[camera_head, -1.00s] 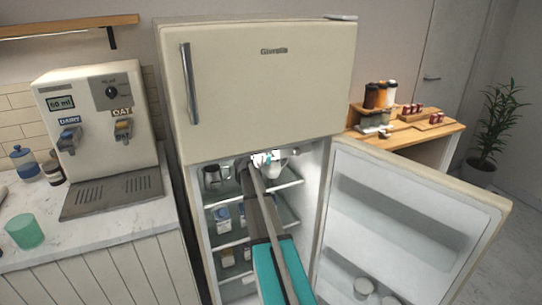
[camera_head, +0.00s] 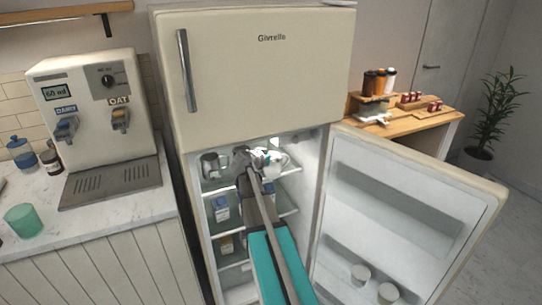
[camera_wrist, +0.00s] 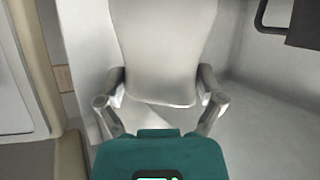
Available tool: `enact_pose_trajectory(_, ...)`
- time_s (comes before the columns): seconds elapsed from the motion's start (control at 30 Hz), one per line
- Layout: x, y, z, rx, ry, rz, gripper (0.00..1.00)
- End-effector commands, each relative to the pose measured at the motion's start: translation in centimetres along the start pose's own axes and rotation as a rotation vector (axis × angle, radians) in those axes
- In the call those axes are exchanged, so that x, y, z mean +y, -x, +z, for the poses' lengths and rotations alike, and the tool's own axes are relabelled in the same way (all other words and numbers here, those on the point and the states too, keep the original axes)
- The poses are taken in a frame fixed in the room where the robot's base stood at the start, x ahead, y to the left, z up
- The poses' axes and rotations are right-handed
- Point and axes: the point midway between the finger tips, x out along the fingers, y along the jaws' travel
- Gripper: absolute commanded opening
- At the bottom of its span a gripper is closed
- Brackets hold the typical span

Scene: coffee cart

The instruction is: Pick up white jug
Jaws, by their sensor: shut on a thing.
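The white jug (camera_head: 279,163) is in the upper part of the open fridge compartment, below the freezer door's lower edge. In the wrist view the white jug (camera_wrist: 163,40) fills the upper middle, with its body between my two fingers. My gripper (camera_wrist: 161,80) is shut on the jug, one finger on each side. In the head view my gripper (camera_head: 258,157) reaches into the fridge at the jug's left, and part of the jug is hidden by it. I cannot tell whether the jug touches the shelf.
A steel jug (camera_head: 212,167) stands left on the upper shelf. Cartons (camera_head: 221,208) stand on the shelf below. The open fridge door (camera_head: 400,215) is to the right, with white cups in its lower rack. A dark handled object (camera_wrist: 296,20) shows at the wrist view's upper right.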

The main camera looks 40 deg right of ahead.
Motion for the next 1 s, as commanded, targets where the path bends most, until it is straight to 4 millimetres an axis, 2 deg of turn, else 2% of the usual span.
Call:
enact_pose_trajectory(0.3,0.73,0.93,0.42,0.001,0.001,0.000,0.25)
enact_pose_trajectory(1.0,0.87,1.15,0.53,0.001,0.001,-0.001,0.25)
